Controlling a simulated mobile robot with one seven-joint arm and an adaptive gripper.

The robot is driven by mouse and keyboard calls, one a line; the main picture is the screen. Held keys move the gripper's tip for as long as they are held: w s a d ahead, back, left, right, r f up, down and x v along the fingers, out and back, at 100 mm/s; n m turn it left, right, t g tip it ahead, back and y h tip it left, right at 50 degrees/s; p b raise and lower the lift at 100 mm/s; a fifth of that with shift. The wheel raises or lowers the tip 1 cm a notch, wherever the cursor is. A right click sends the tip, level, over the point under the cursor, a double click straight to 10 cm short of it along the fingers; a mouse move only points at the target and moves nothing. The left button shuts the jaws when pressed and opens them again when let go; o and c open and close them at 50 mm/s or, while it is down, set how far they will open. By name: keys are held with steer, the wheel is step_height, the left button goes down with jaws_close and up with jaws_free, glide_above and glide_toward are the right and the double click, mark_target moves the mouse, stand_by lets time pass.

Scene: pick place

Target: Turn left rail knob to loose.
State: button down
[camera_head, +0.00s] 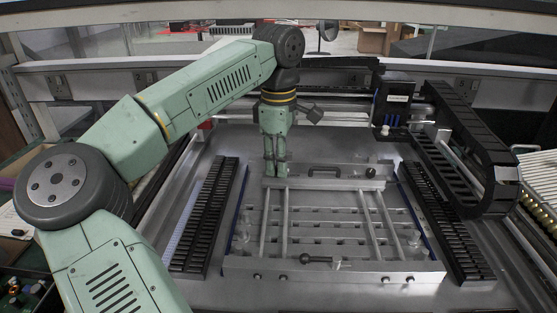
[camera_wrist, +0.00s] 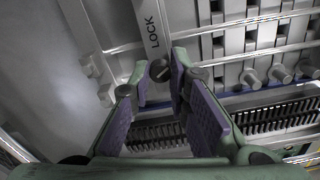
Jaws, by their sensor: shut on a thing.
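My gripper (camera_head: 275,172) points down at the left end of the fixture's back rail (camera_head: 325,184). In the wrist view its purple-padded fingers (camera_wrist: 166,72) are closed around a small dark grey round knob (camera_wrist: 159,70). The knob sits at the end of a light metal bar (camera_wrist: 150,25) marked "LOCK". The knob has a slot-like line on its top. In the head view the fingers hide this knob. A second small knob (camera_head: 370,173) shows at the rail's right end, apart from my gripper.
The slotted metal fixture (camera_head: 340,268) has thin cross bars and a dark-knobbed lever (camera_head: 306,259) at its front. Black ribbed strips (camera_head: 205,215) flank it. A black cable chain (camera_head: 455,140) and a carriage (camera_head: 393,108) stand at the right.

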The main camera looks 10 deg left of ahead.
steer(key=n, duration=0.5)
steer(key=shift+n, duration=0.4)
steer(key=n+b, duration=0.1)
steer(key=n, duration=0.4)
steer(key=shift+n, duration=0.3)
steer(key=c, duration=1.5)
jaws_free()
steer(key=shift+r, duration=0.15)
step_height(320, 180, up, 12)
steer(key=shift+f, duration=0.1)
